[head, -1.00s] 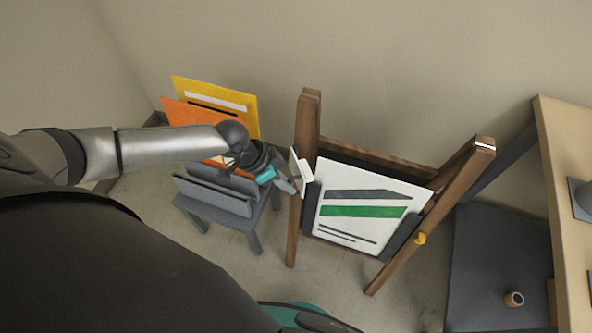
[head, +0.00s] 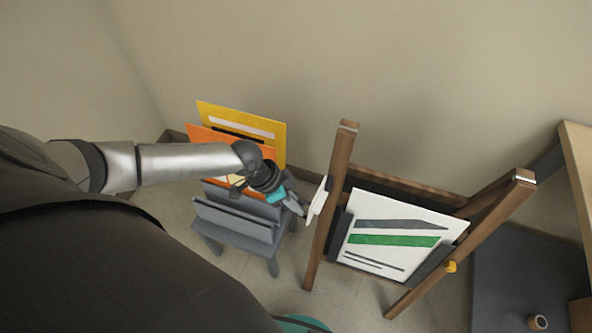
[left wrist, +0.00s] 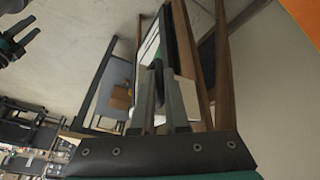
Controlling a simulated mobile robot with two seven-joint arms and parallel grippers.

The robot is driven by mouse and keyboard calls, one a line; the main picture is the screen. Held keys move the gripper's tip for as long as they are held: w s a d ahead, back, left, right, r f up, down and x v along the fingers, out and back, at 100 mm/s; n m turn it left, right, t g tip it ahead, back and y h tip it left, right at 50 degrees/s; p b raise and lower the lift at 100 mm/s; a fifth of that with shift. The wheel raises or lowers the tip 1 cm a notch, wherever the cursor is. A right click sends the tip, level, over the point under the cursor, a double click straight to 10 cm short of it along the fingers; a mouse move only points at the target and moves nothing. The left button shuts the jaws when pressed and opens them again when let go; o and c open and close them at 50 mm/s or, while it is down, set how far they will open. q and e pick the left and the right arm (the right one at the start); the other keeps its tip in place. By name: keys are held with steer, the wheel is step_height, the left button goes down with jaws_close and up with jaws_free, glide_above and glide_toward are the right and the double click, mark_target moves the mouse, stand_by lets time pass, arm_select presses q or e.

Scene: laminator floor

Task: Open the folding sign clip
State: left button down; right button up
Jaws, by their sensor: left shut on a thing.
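The white sign with grey and green bands (head: 395,238) stands in a wooden frame (head: 330,205), between dark side holders. A pale clip piece (head: 318,199) sticks out on the left side of the frame's left post. My left gripper (head: 300,207) is at this piece, left of the post, and is shut on it. In the left wrist view, my left gripper (left wrist: 160,92) has a dark part between its fingers, in front of a pale panel (left wrist: 150,46). The fingers partly hide the grip. My right gripper (left wrist: 28,32) shows at the upper left there, its fingers apart.
A grey rack (head: 238,218) holds a yellow board (head: 245,118) and an orange board (head: 215,143) left of the frame. A table (head: 578,150) stands at the right. A small brown cup-like thing (head: 538,322) lies near a dark panel.

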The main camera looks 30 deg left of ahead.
arm_select(q)
steer(key=shift+w+d+r, duration=0.1)
steer(key=shift+w+r, duration=0.1)
steer(key=shift+w, duration=0.2)
steer(key=c, duration=0.9)
jaws_free()
steer(key=shift+f, duration=0.1)
steer(key=shift+s, duration=0.1)
steer(key=p+v, duration=0.2)
steer(key=v, duration=1.3)
